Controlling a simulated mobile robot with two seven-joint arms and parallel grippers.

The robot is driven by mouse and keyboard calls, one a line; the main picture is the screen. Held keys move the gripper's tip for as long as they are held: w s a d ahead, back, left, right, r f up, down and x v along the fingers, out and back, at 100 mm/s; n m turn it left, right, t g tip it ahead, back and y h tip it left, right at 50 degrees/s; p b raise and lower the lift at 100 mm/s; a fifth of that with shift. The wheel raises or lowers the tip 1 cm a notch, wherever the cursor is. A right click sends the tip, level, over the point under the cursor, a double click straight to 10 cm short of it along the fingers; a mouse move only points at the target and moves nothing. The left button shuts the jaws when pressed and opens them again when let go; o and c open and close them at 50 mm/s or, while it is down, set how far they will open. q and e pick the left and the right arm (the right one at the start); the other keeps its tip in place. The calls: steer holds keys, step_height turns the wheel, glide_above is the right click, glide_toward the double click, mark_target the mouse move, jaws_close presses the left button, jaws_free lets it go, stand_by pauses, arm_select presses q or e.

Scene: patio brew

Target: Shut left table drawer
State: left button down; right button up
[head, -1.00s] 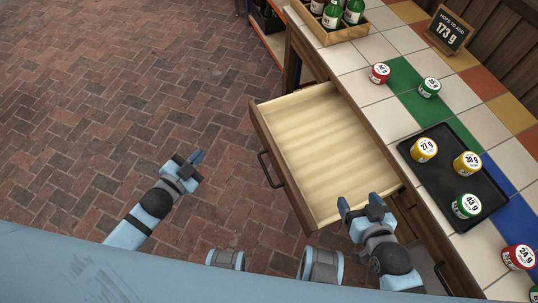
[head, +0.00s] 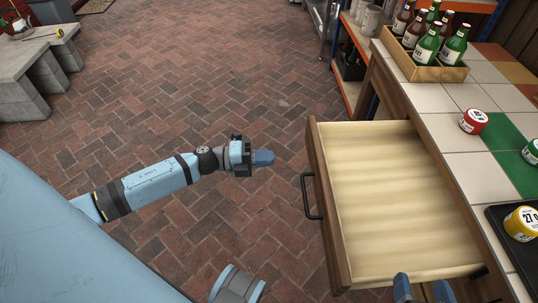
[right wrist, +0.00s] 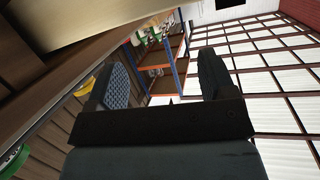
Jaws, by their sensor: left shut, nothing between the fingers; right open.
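The left table drawer (head: 400,195) is pulled out of the tiled table (head: 455,130) and looks empty inside. Its dark handle (head: 308,196) is on the front panel, facing left. My left gripper (head: 264,158) is shut and empty, over the brick floor to the left of the drawer front and apart from it. My right gripper (head: 422,288) is open at the bottom edge of the head view, by the drawer's near side. In the right wrist view its two fingers (right wrist: 165,85) are spread with nothing between them.
A wooden crate of bottles (head: 425,60) stands on the table's far end. A grey stone bench (head: 35,65) is at far left. Brick floor left of the drawer is clear.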

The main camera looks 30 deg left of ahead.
mark_target(315, 156)
arm_select(q)
steer(key=b+x, duration=0.1)
steer(key=x, duration=0.8)
steer(key=shift+w+d, duration=0.5)
steer(key=shift+d, duration=0.15)
arm_select(e)
steer(key=r, duration=0.1)
steer(key=r+t, duration=0.1)
steer(key=a+y, duration=0.1)
steer(key=shift+w+r, duration=0.3)
steer(key=shift+r, duration=0.1)
steer(key=shift+w, duration=0.1)
arm_select(q)
steer(key=shift+w+d, duration=0.1)
